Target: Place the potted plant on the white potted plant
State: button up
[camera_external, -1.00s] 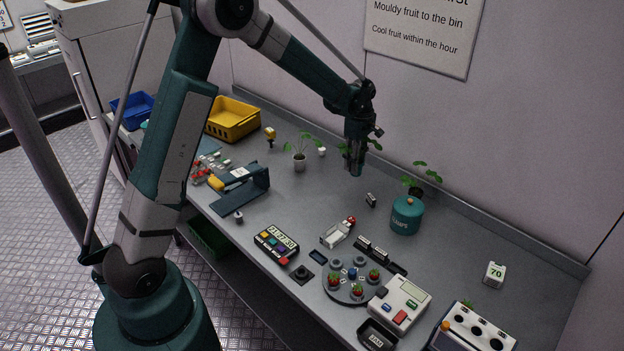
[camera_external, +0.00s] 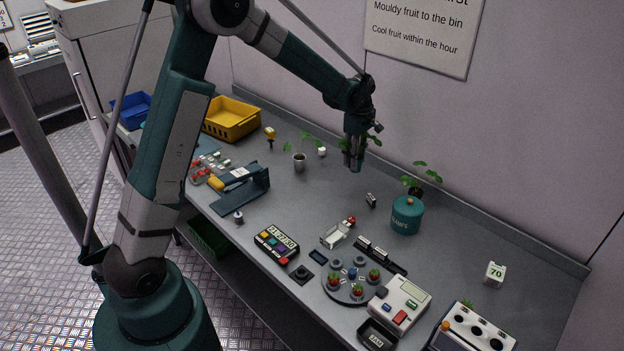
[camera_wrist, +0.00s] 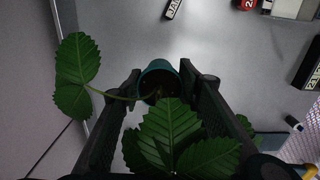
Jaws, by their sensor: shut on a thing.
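My gripper (camera_wrist: 160,108) is shut on a potted plant with a teal pot (camera_wrist: 158,70). Its broad green leaves (camera_wrist: 172,128) cover much of the lower wrist view. In the external view my gripper (camera_external: 354,165) is above the back of the bench, with leaves showing beside it; the fingers mostly hide the pot. The white potted plant (camera_external: 299,165), a small pale pot with a dark top and leaves around it, stands on the bench to the left of my gripper, apart from it. Another potted plant (camera_external: 424,174) stands behind the teal jar.
A teal lidded jar (camera_external: 407,216) stands to the right. A round strawberry tray (camera_external: 351,293) and devices crowd the front. The bench below my gripper is mostly clear.

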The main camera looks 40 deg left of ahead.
jog(key=s+a+r+p, duration=0.15)
jog(key=a+r, duration=0.25)
jog(key=a, duration=1.1)
notch_tip(320, 180, up, 3)
send_over(299, 157)
jog(key=shift+w+f+p, duration=0.1)
jog(key=shift+p, duration=0.3)
jog(key=shift+f, duration=3.15)
jog(key=shift+f, duration=1.85)
jog(key=shift+f, duration=0.2)
jog(key=o, duration=0.9)
jog(key=shift+r, duration=0.15)
